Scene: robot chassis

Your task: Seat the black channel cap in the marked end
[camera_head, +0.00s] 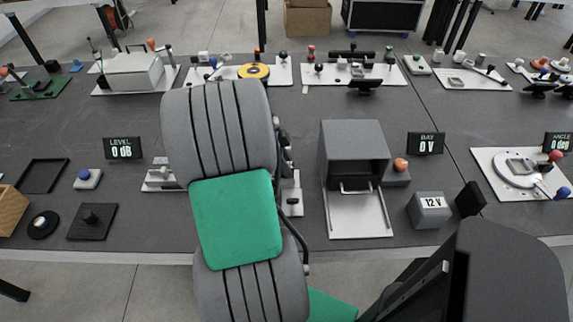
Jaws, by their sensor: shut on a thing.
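My arm's grey and green links fill the middle of the head view and block the bench behind them. I cannot make out my gripper's fingers, nor anything held in them. A pale fixture plate (157,187) with a small metal part shows on the left of the arm, and more pale plate shows on the right. Most of this fixture is hidden, and I cannot tell whether it carries the channel. I cannot identify the black channel cap or the marked end.
Right of my arm stands a grey box with an open drawer (358,211), then a 12V block (429,211) and a black block (470,199). Several fixtures line the back.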

